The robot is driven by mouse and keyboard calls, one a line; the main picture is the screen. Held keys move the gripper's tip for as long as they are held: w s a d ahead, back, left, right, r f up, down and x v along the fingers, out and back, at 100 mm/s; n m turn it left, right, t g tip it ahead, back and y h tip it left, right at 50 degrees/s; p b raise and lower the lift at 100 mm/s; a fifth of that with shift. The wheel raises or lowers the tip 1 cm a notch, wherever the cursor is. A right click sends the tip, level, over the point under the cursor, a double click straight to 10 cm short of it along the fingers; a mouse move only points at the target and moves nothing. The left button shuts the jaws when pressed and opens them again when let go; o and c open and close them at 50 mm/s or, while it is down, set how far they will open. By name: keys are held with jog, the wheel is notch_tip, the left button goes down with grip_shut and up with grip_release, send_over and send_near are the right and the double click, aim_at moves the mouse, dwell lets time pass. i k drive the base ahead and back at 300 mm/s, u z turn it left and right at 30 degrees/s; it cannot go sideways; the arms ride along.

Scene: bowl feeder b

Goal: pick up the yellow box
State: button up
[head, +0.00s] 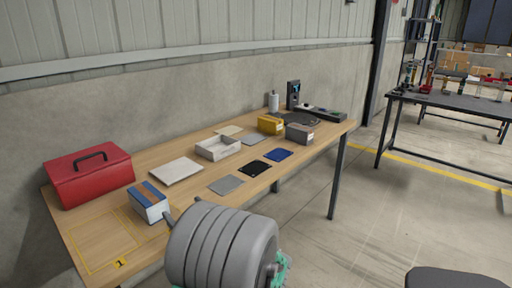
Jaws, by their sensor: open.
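The yellow box (270,125) stands on the wooden table, toward its far right part, beside a grey box (299,133). My gripper (183,208) shows at the lower middle, in front of the table's near edge; its two finger ends stick out past my large grey ridged arm link. The fingers are apart with nothing visible between them. The gripper is well to the left of and nearer than the yellow box, not touching it. Most of the gripper is hidden behind my arm.
The wooden table (80,225) also holds a red toolbox (90,175), a blue-and-white box (148,202), an open white tray (217,148), flat plates and a white bottle (274,101). A black device (293,94) stands behind. A concrete wall (60,110) runs along the back.

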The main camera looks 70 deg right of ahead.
aim_at(273, 126)
jog(key=z, duration=2.6)
